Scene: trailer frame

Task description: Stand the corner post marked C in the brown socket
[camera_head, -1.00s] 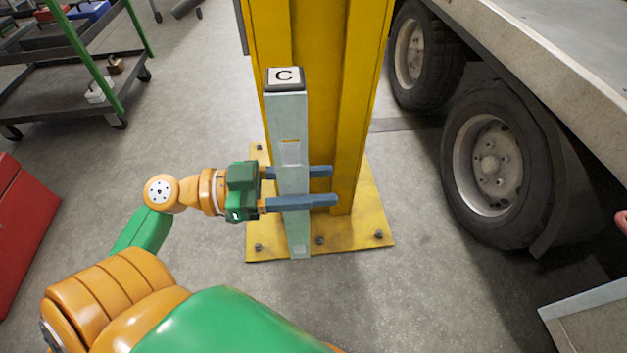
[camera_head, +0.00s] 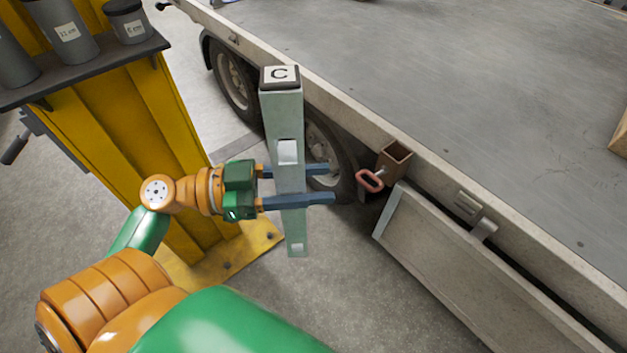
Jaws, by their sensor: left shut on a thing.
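The corner post marked C (camera_head: 287,115) is a grey-green upright post with a black cap and a white label with the letter C. My left gripper (camera_head: 328,184) is shut on it around its middle and holds it upright, with its lower end above the floor. The brown socket (camera_head: 396,155) is a square, open-topped tube on the side edge of the trailer bed, to the right of the post and apart from it. A red handle (camera_head: 370,181) sits beside the socket. My right gripper is not in view.
The trailer bed (camera_head: 450,70) fills the upper right. A lowered side panel (camera_head: 450,270) hangs below its edge. Wheels (camera_head: 232,82) show behind the post. A yellow column (camera_head: 130,130) with a dark shelf of grey cylinders (camera_head: 62,30) stands at left.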

